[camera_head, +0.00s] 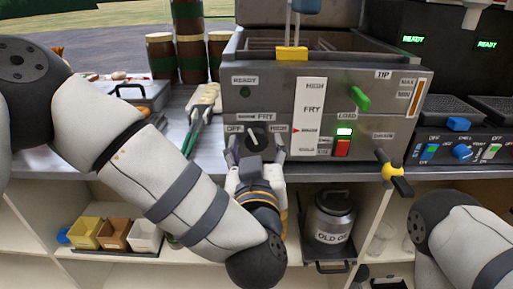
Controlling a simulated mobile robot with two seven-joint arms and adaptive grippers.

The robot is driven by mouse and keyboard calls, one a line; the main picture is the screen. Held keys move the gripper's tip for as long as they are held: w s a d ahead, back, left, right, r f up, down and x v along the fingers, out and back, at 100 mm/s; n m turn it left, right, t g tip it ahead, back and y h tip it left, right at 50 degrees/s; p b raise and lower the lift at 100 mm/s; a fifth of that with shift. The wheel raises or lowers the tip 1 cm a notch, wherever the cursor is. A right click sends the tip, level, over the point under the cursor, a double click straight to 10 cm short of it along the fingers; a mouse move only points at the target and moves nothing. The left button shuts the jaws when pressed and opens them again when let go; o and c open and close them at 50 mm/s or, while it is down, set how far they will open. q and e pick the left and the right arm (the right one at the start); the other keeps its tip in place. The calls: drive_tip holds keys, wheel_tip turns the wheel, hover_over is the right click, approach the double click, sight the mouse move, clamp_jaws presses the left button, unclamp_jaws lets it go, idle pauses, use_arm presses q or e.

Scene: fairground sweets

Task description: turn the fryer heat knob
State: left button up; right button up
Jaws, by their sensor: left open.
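The fryer (369,139) is a grey metal box on the counter with labels on its front panel. Its heat knob (258,139) is black and round with a white pointer line, low on the left of the panel between the OFF and HIGH labels. My left gripper (256,153) is open, with one finger on each side of the knob. Whether the fingers touch the knob I cannot tell. My right arm (460,235) shows at the lower right, and its gripper is out of view.
A yellow-handled drain valve (384,171) juts out at the fryer's lower right. A green lever (360,98) and a red switch (342,148) are on the panel. Tongs (199,120) lie left of the fryer. An oil can (329,218) stands on the shelf below.

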use_arm(q)
drive_tip(key=c, duration=1.2)
drive_tip(key=shift+o, duration=0.2)
drive_tip(key=shift+r+n+p, duration=0.15)
drive_tip(key=shift+n+p, duration=0.3)
drive_tip(key=shift+n, duration=0.25)
drive_tip(key=shift+n+p, duration=0.5)
drive_tip(key=shift+n, duration=0.7)
drive_tip(key=n+p, duration=0.1)
drive_tip(key=n, duration=0.2)
drive_tip(key=shift+n, duration=0.9)
use_arm(e)
drive_tip(key=shift+t, duration=0.8)
drive_tip(key=w+r, duration=0.4)
use_arm(q)
drive_tip(key=shift+f+n, duration=0.2)
drive_tip(key=shift+n, duration=0.1)
use_arm(e)
drive_tip(key=shift+r, duration=0.1)
